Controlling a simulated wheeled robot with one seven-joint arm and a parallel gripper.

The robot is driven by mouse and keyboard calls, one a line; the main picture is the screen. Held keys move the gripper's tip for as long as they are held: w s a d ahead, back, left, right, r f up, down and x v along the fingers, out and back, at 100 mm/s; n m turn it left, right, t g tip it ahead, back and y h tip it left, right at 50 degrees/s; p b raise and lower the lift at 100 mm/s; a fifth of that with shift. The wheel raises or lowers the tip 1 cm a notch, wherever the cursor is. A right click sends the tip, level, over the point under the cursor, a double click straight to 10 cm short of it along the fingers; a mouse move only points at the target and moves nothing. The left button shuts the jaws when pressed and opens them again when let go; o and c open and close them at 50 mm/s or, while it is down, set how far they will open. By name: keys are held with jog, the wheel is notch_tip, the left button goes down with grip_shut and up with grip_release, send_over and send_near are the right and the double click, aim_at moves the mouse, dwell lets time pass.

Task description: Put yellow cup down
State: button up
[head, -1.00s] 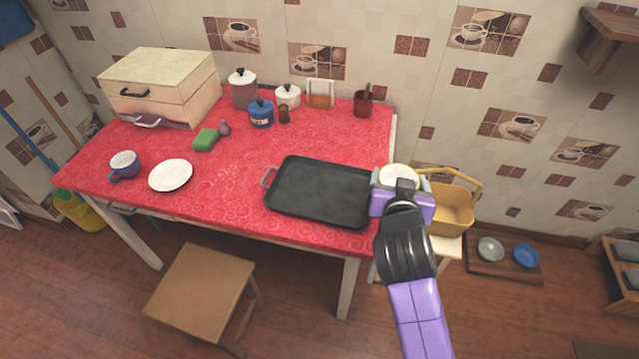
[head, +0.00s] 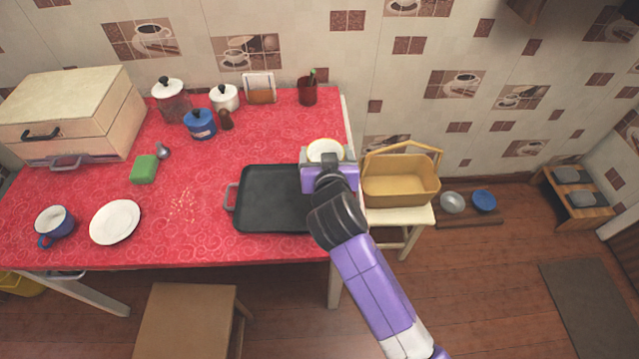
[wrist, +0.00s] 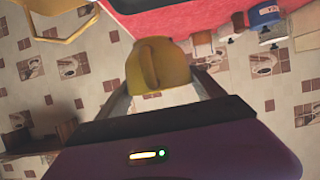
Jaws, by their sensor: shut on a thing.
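The yellow cup (head: 325,147) shows in the head view as a pale round opening with a yellow rim, just beyond my gripper (head: 326,158). In the wrist view the yellow cup (wrist: 158,62), with its handle facing the camera, sits between the two fingers of my gripper (wrist: 166,88). The fingers are shut on it. In the head view it appears over the right end of the red table (head: 180,245), by the pan's right end. I cannot tell its height above the cloth.
A black pan (head: 268,195) lies left of my gripper, its right end hidden. A yellow basket (head: 400,185) stands on a stool to the right. Jars (head: 200,125) and a red pot (head: 307,92) stand at the back. A white plate (head: 115,222) and blue cup (head: 54,222) are at left.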

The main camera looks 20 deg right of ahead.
notch_tip(320, 180, down, 12)
jog(key=shift+f+b, duration=0.1)
jog(key=shift+b, duration=0.2)
dwell(0.3)
jog(key=o, duration=1.5)
jog(key=shift+f, duration=0.1)
jog(key=shift+s+r, duration=0.15)
jog(key=shift+r, duration=0.05)
jog(key=b+v, duration=0.1)
jog(key=v, duration=1)
jog(key=shift+s+a+r, duration=0.1)
jog(key=shift+s+r, duration=0.05)
jog(key=shift+s, duration=0.2)
